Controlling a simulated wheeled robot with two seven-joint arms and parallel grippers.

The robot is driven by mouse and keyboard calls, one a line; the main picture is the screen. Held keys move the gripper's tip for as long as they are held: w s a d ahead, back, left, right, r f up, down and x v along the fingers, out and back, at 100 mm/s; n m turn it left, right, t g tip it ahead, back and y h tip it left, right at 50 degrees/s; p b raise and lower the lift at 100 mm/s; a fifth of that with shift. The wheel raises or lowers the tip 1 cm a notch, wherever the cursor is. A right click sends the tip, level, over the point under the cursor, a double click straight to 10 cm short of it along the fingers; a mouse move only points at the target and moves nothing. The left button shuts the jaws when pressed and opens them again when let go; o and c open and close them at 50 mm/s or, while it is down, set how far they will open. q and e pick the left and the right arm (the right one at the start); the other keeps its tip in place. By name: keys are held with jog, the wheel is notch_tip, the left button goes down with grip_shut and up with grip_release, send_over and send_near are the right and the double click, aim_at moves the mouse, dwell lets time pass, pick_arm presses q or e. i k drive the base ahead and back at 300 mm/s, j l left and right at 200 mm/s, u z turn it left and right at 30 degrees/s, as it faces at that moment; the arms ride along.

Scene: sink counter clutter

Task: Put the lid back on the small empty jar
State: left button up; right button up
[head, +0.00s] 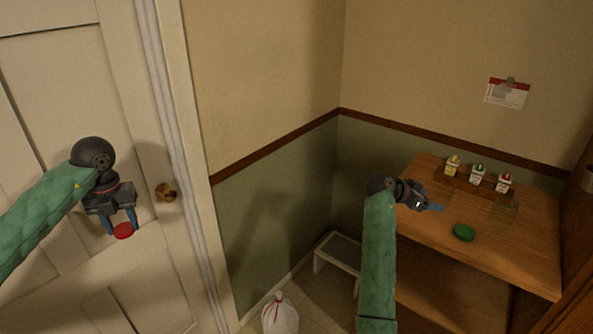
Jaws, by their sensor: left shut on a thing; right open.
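My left gripper (120,224) is shut on a red round lid (123,231). It holds the lid in the air in front of the door, far left of the counter. A clear jar (504,209) stands on the wooden counter (535,255) at the right and looks empty. Another clear, faint shape, perhaps a second jar (446,190), stands just behind my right gripper. A green round lid (464,232) lies flat on the counter near its front edge. My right gripper (440,208) is open and empty over the counter's left part, apart from the green lid.
A white step stool (340,247) and a tied white bag (280,315) are on the floor. A door with a brass knob (167,192) is at left.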

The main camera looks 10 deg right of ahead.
aim_at(447, 188)
jog(key=i+l, duration=0.35)
jog(key=l, duration=0.55)
jog(key=i+l, duration=0.1)
jog(key=l, duration=0.45)
